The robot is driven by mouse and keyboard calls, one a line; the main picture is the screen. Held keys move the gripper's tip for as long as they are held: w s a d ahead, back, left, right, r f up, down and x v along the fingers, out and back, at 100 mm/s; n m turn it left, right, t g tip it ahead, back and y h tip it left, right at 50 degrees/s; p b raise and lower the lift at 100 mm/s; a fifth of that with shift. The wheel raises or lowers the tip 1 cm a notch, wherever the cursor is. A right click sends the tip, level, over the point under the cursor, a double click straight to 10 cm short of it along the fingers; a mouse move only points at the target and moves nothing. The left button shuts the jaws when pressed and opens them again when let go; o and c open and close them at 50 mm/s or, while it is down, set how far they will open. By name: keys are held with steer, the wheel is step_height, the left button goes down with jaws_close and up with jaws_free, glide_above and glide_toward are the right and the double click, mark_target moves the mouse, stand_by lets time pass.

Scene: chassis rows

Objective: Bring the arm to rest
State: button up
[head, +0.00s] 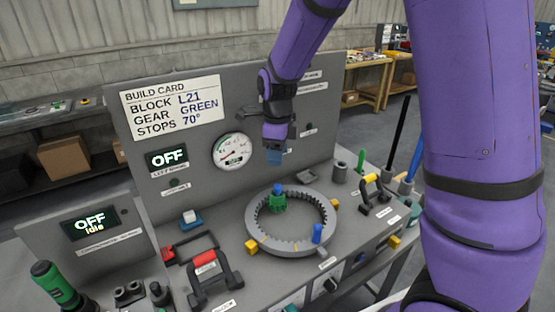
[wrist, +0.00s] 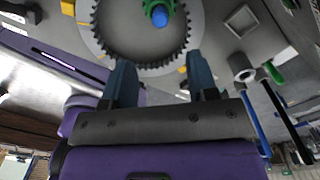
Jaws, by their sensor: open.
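My arm is purple with dark bands and fills the right and upper middle of the head view. My gripper (wrist: 160,85) is open and empty in the wrist view, its two dark blue fingers apart. In the head view my gripper (head: 274,157) hangs in front of the grey back panel, above the bench. Below it lies a grey toothed ring (head: 262,240), with a green gear (head: 278,203) with a blue top inside it. The ring also shows beyond the fingers in the wrist view (wrist: 98,28). The gripper appears apart from both.
The back panel carries a build card (head: 171,106), a gauge (head: 233,151) and an OFF display (head: 167,158). A red-topped handle (head: 205,257) stands left of the ring. A grey cylinder (head: 340,172), a yellow-topped handle (head: 370,180) and upright black and blue rods stand at right.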

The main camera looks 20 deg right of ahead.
stand_by(0.4)
steer(key=s+d+r+n+t+y, duration=0.1)
steer(key=s+d+r+n+t, duration=0.25)
steer(key=s+r+n, duration=0.95)
steer(key=s+d+r+n+t, duration=0.1)
steer(key=s+r+n, duration=0.1)
steer(key=s+n, duration=0.4)
steer(key=s+d+r+n+h, duration=0.1)
steer(key=s+d+r+n, duration=0.1)
steer(key=s+n, duration=0.3)
steer(key=s+r, duration=0.1)
steer(key=s, duration=0.2)
steer(key=shift+d+r+n+t, duration=0.2)
steer(key=shift+r+n+t, duration=0.1)
steer(key=shift+n+t, duration=0.1)
